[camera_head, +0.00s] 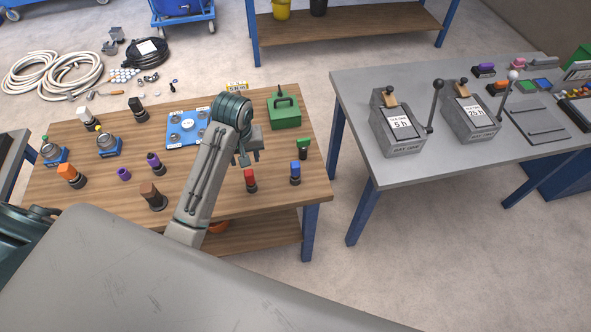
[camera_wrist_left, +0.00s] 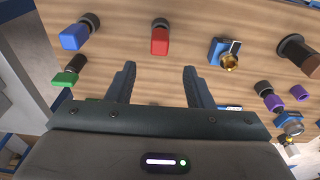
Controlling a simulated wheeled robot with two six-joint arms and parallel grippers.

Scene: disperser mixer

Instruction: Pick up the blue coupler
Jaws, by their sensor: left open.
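The blue coupler (camera_head: 295,168) stands upright on the wooden table near its right front corner, its blue cap above a dark body. In the left wrist view the blue coupler (camera_wrist_left: 76,37) is at the upper left. My left gripper (camera_head: 249,160) is above the table, left of the blue coupler and apart from it. In the left wrist view its two fingers (camera_wrist_left: 159,85) are spread with nothing between them. My right gripper is not in view.
A red coupler (camera_head: 250,178) stands left of the blue one, and a green coupler (camera_head: 304,147) stands behind it. A green box (camera_head: 285,110) is at the back right.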

